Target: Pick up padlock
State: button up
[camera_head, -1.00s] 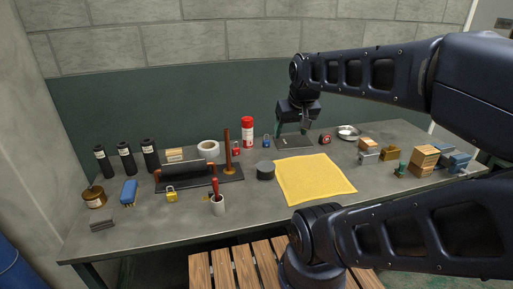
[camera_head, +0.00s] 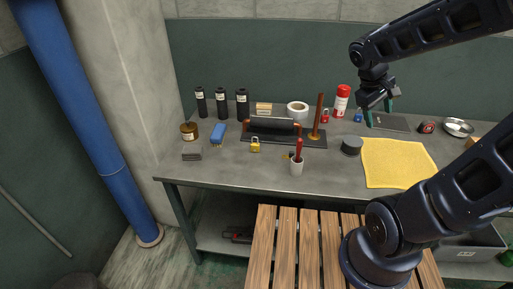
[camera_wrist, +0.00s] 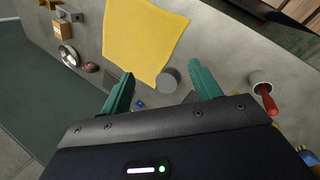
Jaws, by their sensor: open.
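A yellow padlock (camera_head: 255,146) stands on the bench in front of the dark plate with the copper tube. A red padlock (camera_head: 324,117) and a blue padlock (camera_head: 358,116) stand near the back, beside the red can. My gripper (camera_head: 379,112) is open and empty above the back of the bench, right of the blue padlock and over a dark flat plate. In the wrist view, my gripper's green fingers (camera_wrist: 160,72) are spread apart, and a small blue thing (camera_wrist: 140,104), probably the blue padlock, shows between them.
The yellow cloth (camera_head: 398,163) and a dark round puck (camera_head: 352,145) lie near my gripper. Black bottles (camera_head: 221,104) stand back left. A wooden slatted surface (camera_head: 298,245) is in front.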

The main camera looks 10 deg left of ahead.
jog(key=w+a+f+n+t+h, duration=0.2)
jog(key=w+a+f+n+h, duration=0.25)
jog(key=w+a+n, duration=0.3)
jog(key=n+t+y, duration=0.7)
jog(key=n+t, duration=0.7)
jog(key=n, duration=0.6)
send_over(255, 144)
jog(key=s+a, duration=0.1)
jog(key=s, duration=0.4)
notch_tip(255, 144, down, 15)
notch_tip(255, 144, down, 8)
jog(key=shift+r, duration=0.25)
jog(key=shift+w+d, duration=0.2)
jog(key=shift+w, duration=1.05)
jog(key=shift+w+d, duration=0.2)
jog(key=shift+w, duration=1.1)
jog(key=shift+w+d, duration=0.2)
jog(key=shift+w, duration=1.05)
jog(key=c, duration=1.1)
